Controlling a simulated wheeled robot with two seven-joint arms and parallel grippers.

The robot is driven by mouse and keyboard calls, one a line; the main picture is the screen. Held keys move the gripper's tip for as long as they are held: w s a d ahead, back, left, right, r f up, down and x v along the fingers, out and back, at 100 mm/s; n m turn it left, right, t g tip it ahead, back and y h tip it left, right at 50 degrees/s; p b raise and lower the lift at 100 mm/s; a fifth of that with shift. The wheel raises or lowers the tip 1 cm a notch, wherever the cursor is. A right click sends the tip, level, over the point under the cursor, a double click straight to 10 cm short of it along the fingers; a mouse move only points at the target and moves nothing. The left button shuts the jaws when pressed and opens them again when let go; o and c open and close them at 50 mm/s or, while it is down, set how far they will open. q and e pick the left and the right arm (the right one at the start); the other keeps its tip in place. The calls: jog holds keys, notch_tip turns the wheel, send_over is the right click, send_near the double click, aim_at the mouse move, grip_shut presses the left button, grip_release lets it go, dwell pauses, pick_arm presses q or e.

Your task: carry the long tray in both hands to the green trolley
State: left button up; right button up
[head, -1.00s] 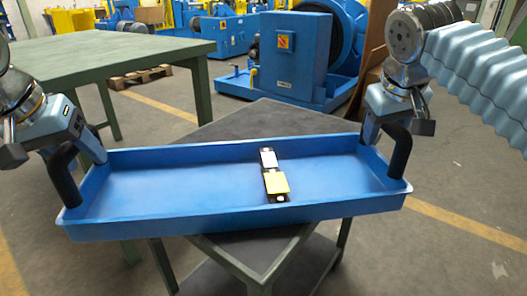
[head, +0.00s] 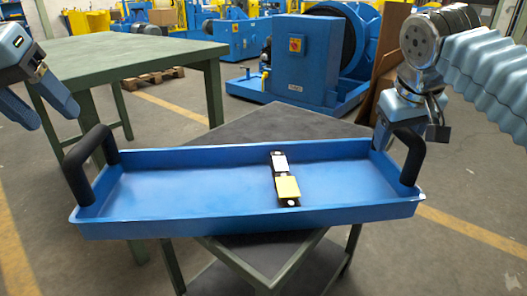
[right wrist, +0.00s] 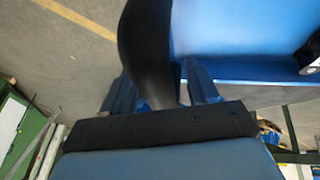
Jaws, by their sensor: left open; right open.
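The long blue tray (head: 215,187) sits on a dark-topped, green-framed table (head: 290,124), its ends overhanging. It has a black handle at each end. My left gripper (head: 48,115) is open and empty, up and left of the left handle (head: 88,163), apart from it. My right gripper (head: 388,118) is at the right handle (head: 411,160). In the right wrist view its open fingers (right wrist: 163,88) stand on either side of the black handle (right wrist: 146,50). A black strip with a white block (head: 280,164) and a yellow block (head: 287,187) lies across the tray floor.
A larger green table (head: 120,48) stands at the back left, with clear top. A blue machine (head: 300,62) stands behind on the floor, with a brown board beside it. A wooden pallet (head: 150,77) lies farther back. Floor at the right is free.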

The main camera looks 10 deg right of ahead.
jog(key=v, duration=1.2)
jog(key=shift+s, duration=0.1)
